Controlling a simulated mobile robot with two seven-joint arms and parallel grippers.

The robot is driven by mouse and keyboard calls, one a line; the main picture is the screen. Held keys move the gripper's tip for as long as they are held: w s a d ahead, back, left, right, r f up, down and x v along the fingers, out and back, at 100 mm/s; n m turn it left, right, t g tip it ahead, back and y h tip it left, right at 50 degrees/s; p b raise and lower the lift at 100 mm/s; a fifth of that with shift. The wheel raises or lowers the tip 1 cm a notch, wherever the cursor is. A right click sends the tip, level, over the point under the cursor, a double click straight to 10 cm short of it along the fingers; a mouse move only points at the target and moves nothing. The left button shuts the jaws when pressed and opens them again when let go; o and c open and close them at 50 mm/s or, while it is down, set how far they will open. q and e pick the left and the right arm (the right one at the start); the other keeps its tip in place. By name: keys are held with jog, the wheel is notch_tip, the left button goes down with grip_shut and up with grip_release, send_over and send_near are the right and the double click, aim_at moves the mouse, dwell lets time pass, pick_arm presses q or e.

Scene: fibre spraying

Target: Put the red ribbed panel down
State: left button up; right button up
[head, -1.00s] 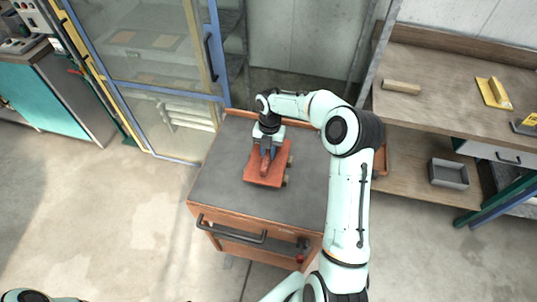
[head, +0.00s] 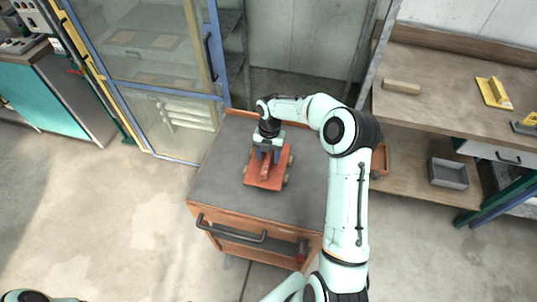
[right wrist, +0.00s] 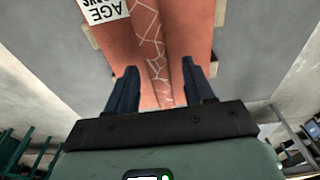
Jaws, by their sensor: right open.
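The red ribbed panel (head: 264,183) lies on the grey top of the cart (head: 222,180), with small pale blocks showing at its edges. My right gripper (head: 267,157) is open over the panel's rib, one dark finger on each side. In the right wrist view, the panel (right wrist: 190,35) lies beyond the open fingers (right wrist: 155,78). Its raised rib, with a pale web of lines, runs between them, and gaps show beside the fingers. A white label with black print sits on the panel. My left gripper is out of view.
The cart top is clear around the panel. A glazed blue-framed door (head: 165,50) stands behind left. At right, a wooden bench (head: 440,80) holds a wood block (head: 402,87) and a yellow tool (head: 493,92). A grey bin (head: 448,174) sits below.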

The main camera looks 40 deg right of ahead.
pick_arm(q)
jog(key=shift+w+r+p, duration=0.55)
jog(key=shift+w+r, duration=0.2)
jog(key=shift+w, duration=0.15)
pick_arm(e)
notch_tip(320, 180, up, 12)
jog(key=d, duration=0.1)
jog(key=shift+w, duration=0.45)
